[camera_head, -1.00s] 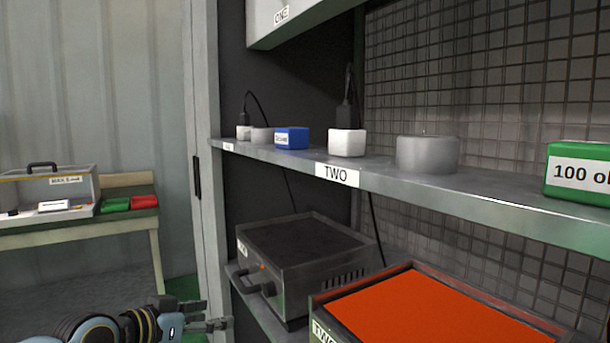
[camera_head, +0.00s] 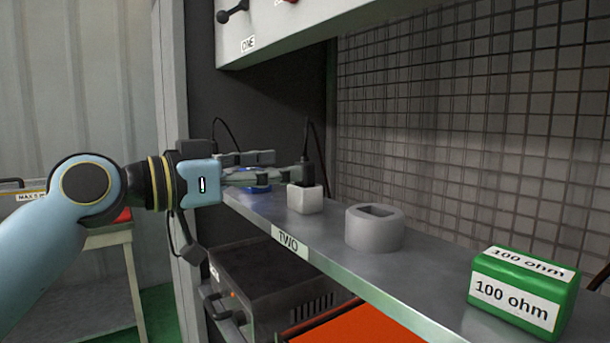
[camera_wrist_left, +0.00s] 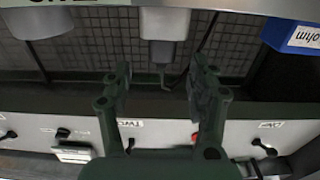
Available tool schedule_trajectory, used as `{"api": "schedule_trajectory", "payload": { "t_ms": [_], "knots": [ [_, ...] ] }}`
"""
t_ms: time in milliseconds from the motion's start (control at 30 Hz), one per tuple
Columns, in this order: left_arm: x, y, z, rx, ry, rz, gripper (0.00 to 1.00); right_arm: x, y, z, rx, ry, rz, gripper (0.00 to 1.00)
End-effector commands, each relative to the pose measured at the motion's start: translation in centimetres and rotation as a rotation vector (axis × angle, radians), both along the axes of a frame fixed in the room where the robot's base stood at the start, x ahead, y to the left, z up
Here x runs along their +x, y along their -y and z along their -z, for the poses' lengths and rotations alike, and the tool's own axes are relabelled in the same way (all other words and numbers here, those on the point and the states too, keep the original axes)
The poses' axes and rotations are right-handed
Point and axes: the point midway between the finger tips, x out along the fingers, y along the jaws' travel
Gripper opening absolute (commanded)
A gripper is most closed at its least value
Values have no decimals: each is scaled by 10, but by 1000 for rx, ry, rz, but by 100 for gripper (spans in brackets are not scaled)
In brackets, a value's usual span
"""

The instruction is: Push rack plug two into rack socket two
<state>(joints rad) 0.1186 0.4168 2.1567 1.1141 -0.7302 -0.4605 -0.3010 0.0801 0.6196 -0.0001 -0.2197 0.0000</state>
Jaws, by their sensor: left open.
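The black plug (camera_head: 308,172) stands upright on top of a white square block (camera_head: 305,199) on the shelf, above the TWO label. A cable rises from it. How deep it sits in the block I cannot tell. A grey round block (camera_head: 375,229) with a square hole in its top stands to its right. My left gripper (camera_head: 287,168) is open, its fingers level and pointing at the plug. In the left wrist view the plug (camera_wrist_left: 162,51) appears beyond the gap between the open fingertips (camera_wrist_left: 160,74); I see no clear contact. My right gripper is not in view.
A blue block (camera_head: 257,188) lies partly behind the left fingers; it also shows in the wrist view (camera_wrist_left: 291,36). A green 100 ohm box (camera_head: 522,291) stands at the right of the shelf (camera_head: 425,283). The cabinet marked ONE (camera_head: 285,45) hangs above.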

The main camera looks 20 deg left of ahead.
Motion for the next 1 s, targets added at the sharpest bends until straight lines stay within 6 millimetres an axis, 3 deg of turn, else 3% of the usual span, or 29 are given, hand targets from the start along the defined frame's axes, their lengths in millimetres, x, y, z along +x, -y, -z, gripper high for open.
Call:
{"api": "schedule_trajectory", "payload": {
  "t_ms": [167, 500, 767, 1000],
  "knots": [
    [8, 6, -1, -2, -1, 0, 59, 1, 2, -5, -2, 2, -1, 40],
    [45, 31, -1, -3, -1, 0, 59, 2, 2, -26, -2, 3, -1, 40],
    [47, 33, 2, 2, -1, 0, 59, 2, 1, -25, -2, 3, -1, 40],
    [47, 33, 2, 1, -1, 0, 29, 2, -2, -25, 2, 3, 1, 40]
  ]
}}
